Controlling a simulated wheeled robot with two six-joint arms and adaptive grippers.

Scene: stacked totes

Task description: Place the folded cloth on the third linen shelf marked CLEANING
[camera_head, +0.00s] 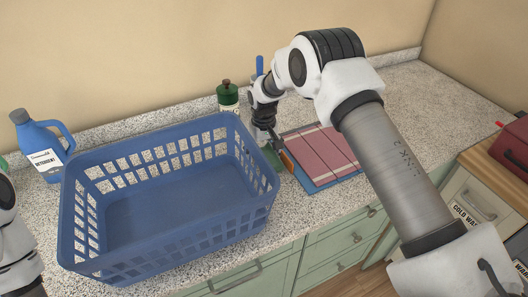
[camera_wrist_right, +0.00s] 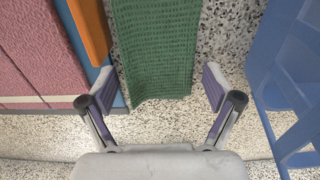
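A green ribbed cloth (camera_wrist_right: 158,45) lies on the counter; in the head view a small green part of it (camera_head: 271,157) shows beside the basket. My right gripper (camera_wrist_right: 158,88) is open, with its fingers on either side of the cloth's near end and apart from it. In the head view the right gripper (camera_head: 270,135) points down behind the basket's right end. A pink striped folded cloth (camera_head: 322,155) lies to the right on a blue flat item. I cannot tell which cloth is meant. No shelf marked CLEANING is in view. My left gripper is out of view.
A large blue basket (camera_head: 268,190), empty, stands close to the right gripper. An orange item (camera_wrist_right: 92,30) lies between the cloths. A blue detergent bottle (camera_head: 40,148) and a dark green bottle (camera_head: 228,97) stand at the back. A red box (camera_head: 514,142) is far right.

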